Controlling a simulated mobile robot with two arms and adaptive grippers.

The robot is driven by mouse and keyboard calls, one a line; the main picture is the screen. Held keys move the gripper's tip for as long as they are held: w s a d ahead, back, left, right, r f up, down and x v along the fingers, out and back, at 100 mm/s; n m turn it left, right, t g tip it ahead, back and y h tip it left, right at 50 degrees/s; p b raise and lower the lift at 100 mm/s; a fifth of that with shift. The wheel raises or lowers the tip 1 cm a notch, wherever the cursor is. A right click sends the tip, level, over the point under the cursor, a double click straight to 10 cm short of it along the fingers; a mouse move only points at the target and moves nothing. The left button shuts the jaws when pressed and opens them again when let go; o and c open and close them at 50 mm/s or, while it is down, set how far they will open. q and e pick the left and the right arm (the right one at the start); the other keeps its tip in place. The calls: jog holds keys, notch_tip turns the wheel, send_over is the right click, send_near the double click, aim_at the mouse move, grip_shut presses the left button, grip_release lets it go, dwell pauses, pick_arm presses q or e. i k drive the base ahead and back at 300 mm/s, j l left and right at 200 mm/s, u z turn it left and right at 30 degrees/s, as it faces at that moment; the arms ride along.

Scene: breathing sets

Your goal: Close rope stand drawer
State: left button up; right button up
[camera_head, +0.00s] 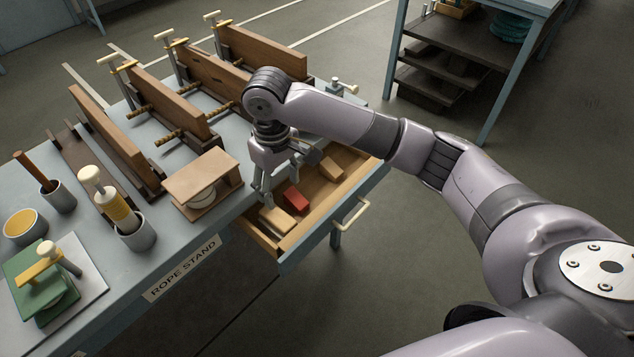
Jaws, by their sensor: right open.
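The rope stand is a blue-grey workbench with a "ROPE STAND" label (181,268) on its front edge. Its drawer (318,226) is pulled out toward the lower right. The drawer has a blue-grey front, a wooden inside and a pale bar handle (351,216). In it lie a red block (296,201) and several light wooden blocks. My right gripper (264,194) points down over the back left part of the drawer, its jaws open. Whether its fingertips touch anything inside is unclear. My left gripper is not in view.
A shelf unit (450,70) stands behind. The floor before the drawer is clear.

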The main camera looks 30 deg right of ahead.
aim_at(330, 202)
jog(key=z, duration=1)
